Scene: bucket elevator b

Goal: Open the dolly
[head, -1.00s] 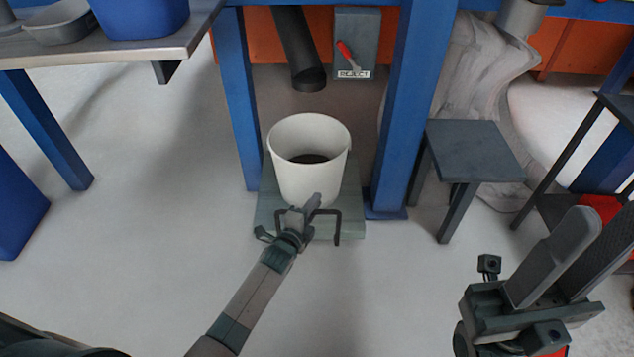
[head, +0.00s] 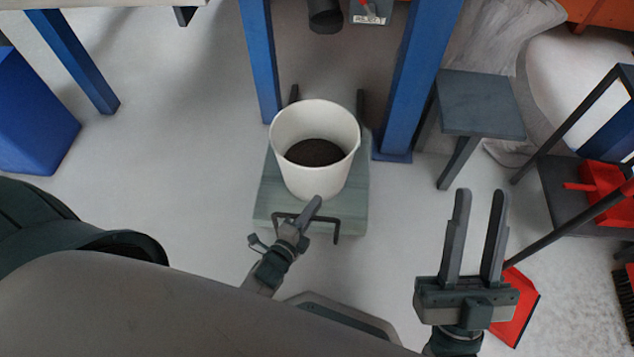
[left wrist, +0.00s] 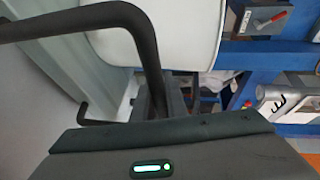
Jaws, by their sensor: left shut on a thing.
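The dolly (head: 264,203) is a flat grey-green platform on the floor in front of the two blue posts. A white bucket (head: 314,180) stands upright on it with dark granular material (head: 315,152) inside. The dolly's black bar handle (head: 337,230) is at its near edge. My left gripper (head: 311,211) is shut on this handle. The handle also shows large in the left wrist view (left wrist: 146,45), but the grip itself is hidden there. My right gripper (head: 477,215) is open and empty, to the right of the dolly.
Blue posts (head: 398,100) stand behind the dolly, with a dark chute (head: 325,15) above. A grey stool (head: 480,105) is at the right. A red dustpan (head: 515,305) and a dark shelf stand (head: 560,205) are further right. Floor left of the dolly is clear.

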